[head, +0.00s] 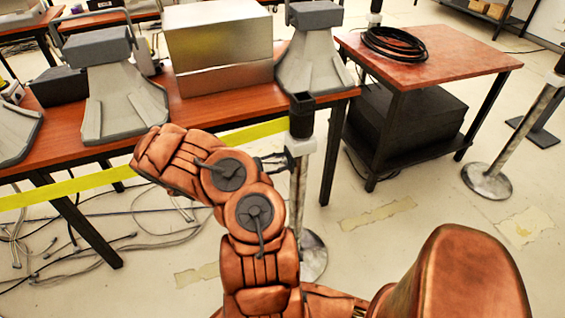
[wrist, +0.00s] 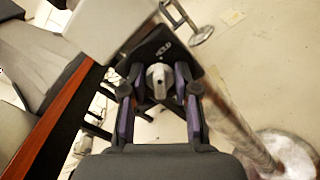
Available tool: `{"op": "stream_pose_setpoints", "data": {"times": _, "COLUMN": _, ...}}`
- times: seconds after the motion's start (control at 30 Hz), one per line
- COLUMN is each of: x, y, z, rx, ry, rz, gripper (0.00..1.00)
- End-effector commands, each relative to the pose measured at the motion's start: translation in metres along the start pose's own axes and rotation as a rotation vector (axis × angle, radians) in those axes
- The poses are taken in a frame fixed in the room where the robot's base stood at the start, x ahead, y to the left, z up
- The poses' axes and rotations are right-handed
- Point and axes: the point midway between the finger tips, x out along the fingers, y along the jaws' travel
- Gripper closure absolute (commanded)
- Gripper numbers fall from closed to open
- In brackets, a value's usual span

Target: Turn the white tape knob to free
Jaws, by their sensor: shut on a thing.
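The white tape knob (wrist: 160,76) shows in the wrist view as a pale round knob with a grey pointed bar, on a dark plate (wrist: 166,50) with small white lettering. The lettering is too small to read surely. My gripper (wrist: 159,92) has its two purple-padded fingers on either side of the knob and is shut on it. In the head view my gripper (head: 272,163) reaches the post (head: 302,117) just below its black top. The knob cannot be made out clearly there. Yellow tape (head: 70,187) runs left from the post.
A side table (head: 440,58) holds a coiled black cable (head: 394,43). Another post (head: 487,180) stands right. Loose cables (head: 130,236) lie on the floor at left.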

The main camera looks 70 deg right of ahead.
Motion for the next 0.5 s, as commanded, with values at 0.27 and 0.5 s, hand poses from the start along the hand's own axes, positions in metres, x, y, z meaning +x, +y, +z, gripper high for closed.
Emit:
{"op": "stream_pose_setpoints", "data": {"times": 0.27, "x": -0.0016, "y": -0.0014, "z": -0.0028, "rx": -0.213, "ry": 0.004, "rz": -0.001, "gripper": 1.00}}
{"op": "stream_pose_setpoints", "data": {"times": 0.5, "x": -0.0011, "y": -0.0005, "z": -0.0012, "rx": -0.445, "ry": 0.003, "rz": -0.001, "gripper": 1.00}}
